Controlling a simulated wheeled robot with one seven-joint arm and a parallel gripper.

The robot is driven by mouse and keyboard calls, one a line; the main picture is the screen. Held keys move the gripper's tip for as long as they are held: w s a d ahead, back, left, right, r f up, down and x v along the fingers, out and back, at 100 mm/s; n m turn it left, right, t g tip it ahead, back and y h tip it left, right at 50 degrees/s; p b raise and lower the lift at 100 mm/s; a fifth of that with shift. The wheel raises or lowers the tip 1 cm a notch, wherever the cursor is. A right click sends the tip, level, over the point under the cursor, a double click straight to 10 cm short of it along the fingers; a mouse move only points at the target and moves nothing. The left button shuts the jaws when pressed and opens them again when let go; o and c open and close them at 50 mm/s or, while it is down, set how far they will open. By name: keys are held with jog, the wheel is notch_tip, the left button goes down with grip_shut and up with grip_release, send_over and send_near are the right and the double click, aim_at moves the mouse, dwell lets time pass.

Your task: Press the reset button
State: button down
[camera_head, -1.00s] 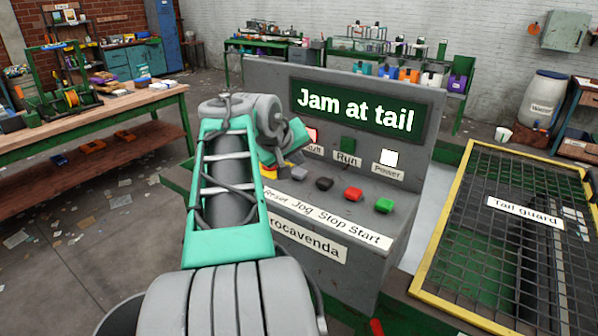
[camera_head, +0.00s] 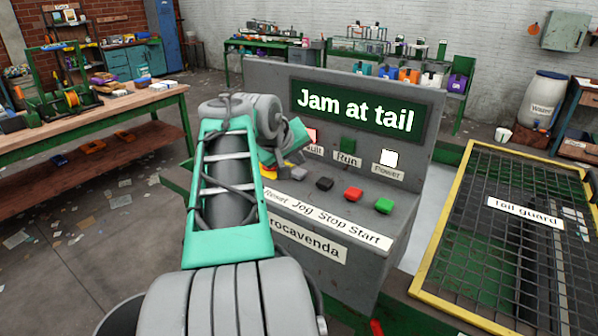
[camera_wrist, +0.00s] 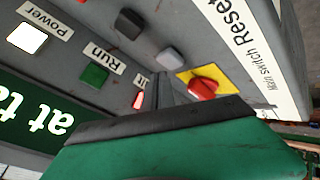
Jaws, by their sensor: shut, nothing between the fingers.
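The grey reset button (camera_head: 300,173) is at the left of the button row on the sloping panel of the grey console (camera_head: 268,88). It also shows in the wrist view (camera_wrist: 171,56), behind the Reset label (camera_wrist: 225,28). My gripper (camera_wrist: 166,91) is shut and empty. In the head view it hangs above the panel's left part, up and left of the reset button, with its tips hard to make out. In the wrist view a gap shows between the gripper and the button.
A red main switch (camera_wrist: 203,88) on a yellow plate sits close to the reset button. The black jog (camera_head: 324,184), red stop (camera_head: 353,195) and green start (camera_head: 384,206) buttons continue rightward. The console screen reads "Jam at tail". A yellow-framed tail guard (camera_head: 470,160) stands at right.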

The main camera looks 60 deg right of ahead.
aim_at(297, 174)
jog(key=shift+f, duration=0.1)
dwell(0.3)
jog(key=shift+f+b, duration=0.3)
jog(key=shift+f+b, duration=0.4)
jog(key=shift+f, duration=0.2)
dwell(0.5)
dwell(0.4)
jog(key=shift+r+p, duration=0.8)
jog(key=shift+r, duration=0.15)
jog(key=shift+r, duration=0.15)
notch_tip(297, 174, up, 5)
jog(key=p, duration=0.4)
